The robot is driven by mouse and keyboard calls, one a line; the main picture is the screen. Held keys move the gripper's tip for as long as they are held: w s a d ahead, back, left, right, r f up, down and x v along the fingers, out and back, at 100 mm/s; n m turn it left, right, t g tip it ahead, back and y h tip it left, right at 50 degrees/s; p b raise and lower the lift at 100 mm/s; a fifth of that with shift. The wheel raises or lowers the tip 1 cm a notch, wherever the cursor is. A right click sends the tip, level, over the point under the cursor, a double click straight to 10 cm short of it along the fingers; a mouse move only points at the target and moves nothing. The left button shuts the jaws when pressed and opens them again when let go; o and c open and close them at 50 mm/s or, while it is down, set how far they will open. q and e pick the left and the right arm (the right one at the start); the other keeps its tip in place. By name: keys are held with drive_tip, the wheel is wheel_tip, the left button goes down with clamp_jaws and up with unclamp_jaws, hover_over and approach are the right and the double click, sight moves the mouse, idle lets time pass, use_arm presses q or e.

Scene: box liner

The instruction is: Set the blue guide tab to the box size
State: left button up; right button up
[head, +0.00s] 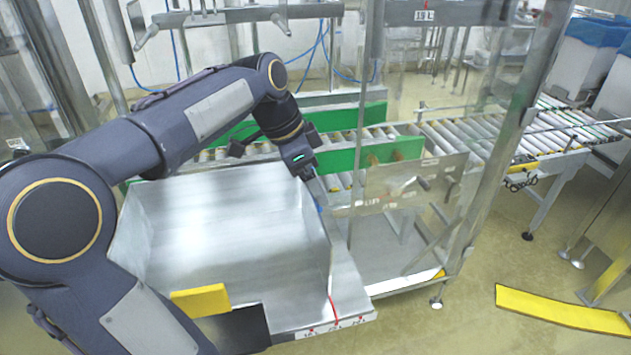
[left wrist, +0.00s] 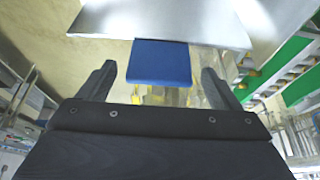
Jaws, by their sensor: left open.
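The blue guide tab (left wrist: 160,62) shows in the left wrist view as a flat blue piece at the edge of a metal sheet. It lies between the spread fingers of my left gripper (left wrist: 158,72), with a gap on each side. In the head view my left gripper (head: 308,172) is over the right side of the metal box-shaped tray (head: 230,225), and only a small bit of the blue tab (head: 320,209) shows below it. A size scale (head: 335,326) with a red line runs along the tray's front edge. My right gripper is not in view.
A yellow block (head: 201,300) sits at the tray's front left. A clear panel (head: 405,185) and a metal post (head: 500,150) stand right of the tray. Green-sided roller conveyors (head: 390,152) run behind. A yellow ramp (head: 560,310) lies on the floor at right.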

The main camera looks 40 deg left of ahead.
use_arm(q)
drive_tip(key=v, duration=0.5)
drive_tip(key=shift+s+r, duration=0.15)
drive_tip(key=shift+r, duration=0.15)
